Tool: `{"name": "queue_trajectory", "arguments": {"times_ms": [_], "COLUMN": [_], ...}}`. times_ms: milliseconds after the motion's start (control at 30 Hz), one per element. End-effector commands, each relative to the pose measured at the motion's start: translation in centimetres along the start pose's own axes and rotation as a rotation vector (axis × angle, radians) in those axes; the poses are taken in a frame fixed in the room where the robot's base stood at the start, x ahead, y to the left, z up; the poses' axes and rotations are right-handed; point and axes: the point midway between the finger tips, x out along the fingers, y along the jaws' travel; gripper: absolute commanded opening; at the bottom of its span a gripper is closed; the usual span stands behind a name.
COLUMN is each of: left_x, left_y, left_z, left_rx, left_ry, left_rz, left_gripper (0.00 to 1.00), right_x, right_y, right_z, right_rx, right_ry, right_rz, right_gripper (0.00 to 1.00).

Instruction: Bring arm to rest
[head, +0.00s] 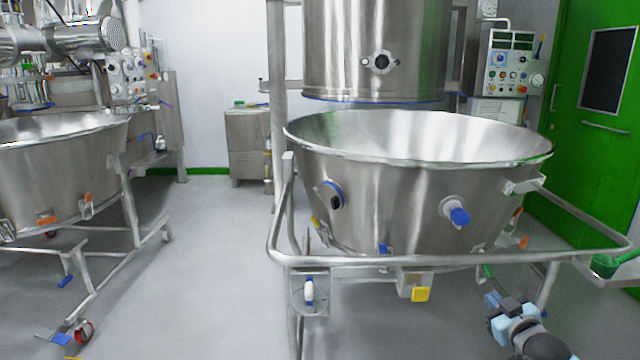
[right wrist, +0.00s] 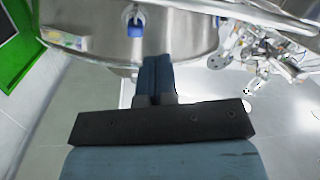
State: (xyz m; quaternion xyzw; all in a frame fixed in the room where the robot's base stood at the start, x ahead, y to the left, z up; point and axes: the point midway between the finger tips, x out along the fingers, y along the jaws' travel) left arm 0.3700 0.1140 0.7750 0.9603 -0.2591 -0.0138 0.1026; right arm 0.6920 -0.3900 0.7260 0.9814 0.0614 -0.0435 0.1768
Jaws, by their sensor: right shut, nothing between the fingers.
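My right gripper (head: 494,302) shows at the lower right of the head view, in front of and below the frame rail of the large steel bowl (head: 400,200). Its fingers are together and hold nothing. In the right wrist view the shut fingers (right wrist: 156,76) point toward the bowl's wall (right wrist: 185,35), apart from it as far as I can tell. My left gripper is in neither view.
The bowl's tubular rail (head: 420,262) runs just above my right gripper. A green scoop (head: 608,264) is at the rail's right end. A second bowl cart (head: 60,170) stands at left. Open grey floor (head: 200,270) lies between the carts. A green door (head: 600,130) is at right.

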Motion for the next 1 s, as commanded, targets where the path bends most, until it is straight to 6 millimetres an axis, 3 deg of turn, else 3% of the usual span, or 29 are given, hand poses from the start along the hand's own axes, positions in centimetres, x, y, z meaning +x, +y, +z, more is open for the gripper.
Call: {"name": "queue_trajectory", "arguments": {"times_ms": [33, 200, 300, 400, 600, 800, 900, 1000], "left_x": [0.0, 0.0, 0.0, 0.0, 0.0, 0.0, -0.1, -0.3], "left_y": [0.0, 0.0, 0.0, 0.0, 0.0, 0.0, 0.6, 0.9], "left_z": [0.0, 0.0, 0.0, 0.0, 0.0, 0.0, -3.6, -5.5], "left_rx": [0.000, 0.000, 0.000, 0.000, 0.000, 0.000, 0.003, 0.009], "left_ry": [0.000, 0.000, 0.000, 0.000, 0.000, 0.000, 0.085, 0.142], "left_rz": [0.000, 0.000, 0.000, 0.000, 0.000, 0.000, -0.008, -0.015], "left_gripper": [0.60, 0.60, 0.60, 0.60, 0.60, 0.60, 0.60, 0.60], "right_x": [-1.7, -8.6, -13.4, -17.7, -24.5, -30.1, -30.2, -30.4], "right_y": [-4.0, -15.0, -20.3, -23.8, -27.3, -28.4, -26.9, -26.1], "right_z": [0.3, -0.7, -2.4, -4.4, -8.5, -12.7, -15.6, -17.4], "right_rx": [0.026, 0.129, 0.208, 0.283, 0.418, 0.547, 0.549, 0.554], "right_ry": [0.008, 0.044, 0.068, 0.091, 0.131, 0.167, 0.245, 0.300], "right_rz": [-0.051, -0.200, -0.274, -0.326, -0.387, -0.413, -0.382, -0.359], "right_gripper": [0.00, 0.00, 0.00, 0.00, 0.00, 0.00, 0.00, 0.00]}}
